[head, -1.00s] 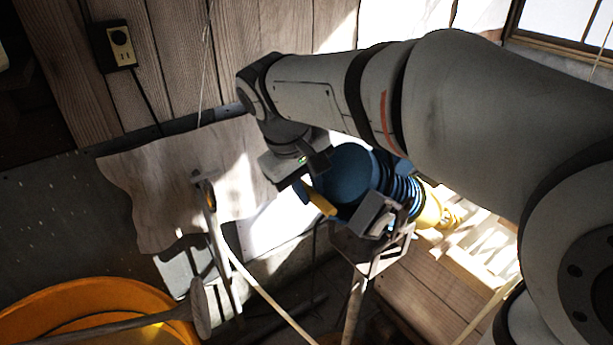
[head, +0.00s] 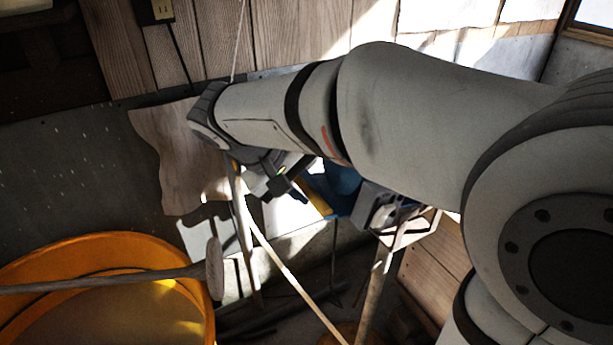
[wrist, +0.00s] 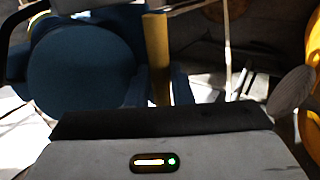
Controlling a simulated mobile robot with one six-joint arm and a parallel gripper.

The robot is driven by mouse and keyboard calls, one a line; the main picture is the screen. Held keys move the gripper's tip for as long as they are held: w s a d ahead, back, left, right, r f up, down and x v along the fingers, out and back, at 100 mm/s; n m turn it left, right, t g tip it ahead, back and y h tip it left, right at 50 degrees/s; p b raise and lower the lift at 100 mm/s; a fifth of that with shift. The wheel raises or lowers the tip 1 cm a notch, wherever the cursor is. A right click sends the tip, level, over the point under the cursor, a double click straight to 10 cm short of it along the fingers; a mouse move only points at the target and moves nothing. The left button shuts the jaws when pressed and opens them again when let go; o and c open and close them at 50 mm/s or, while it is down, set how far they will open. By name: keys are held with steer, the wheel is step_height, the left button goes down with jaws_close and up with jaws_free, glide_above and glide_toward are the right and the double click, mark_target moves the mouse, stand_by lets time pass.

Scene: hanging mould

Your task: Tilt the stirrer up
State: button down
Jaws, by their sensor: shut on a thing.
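The stirrer's blue body (head: 341,184) shows below my arm in the head view, mostly hidden behind it. Its round blue end (wrist: 82,70) fills the left of the wrist view. A yellow bar (head: 314,198) sticks out beside the blue body. It stands upright in the wrist view (wrist: 157,45). My gripper (wrist: 160,85) is shut on this yellow bar, one finger on each side. In the head view my gripper (head: 296,184) is beside the blue body. A grey bracket on a stand (head: 405,232) is close to the right of the blue body.
A large orange tub (head: 100,240) stands at lower left. A pole with a round end (head: 215,268) reaches across it. Thin pale poles (head: 285,272) lean in front of the stand. A wooden wall (head: 290,35) closes the back.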

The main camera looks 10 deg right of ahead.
steer(key=shift+s+a+f, duration=0.1)
steer(key=shift+f, duration=0.4)
steer(key=c, duration=1.7)
jaws_free()
steer(key=o, duration=0.4)
steer(key=shift+w+a, duration=0.1)
steer(key=shift+w, duration=0.1)
steer(key=shift+r, duration=0.15)
steer(key=shift+r, duration=0.1)
steer(key=v, duration=0.7)
steer(key=shift+a+r, duration=0.2)
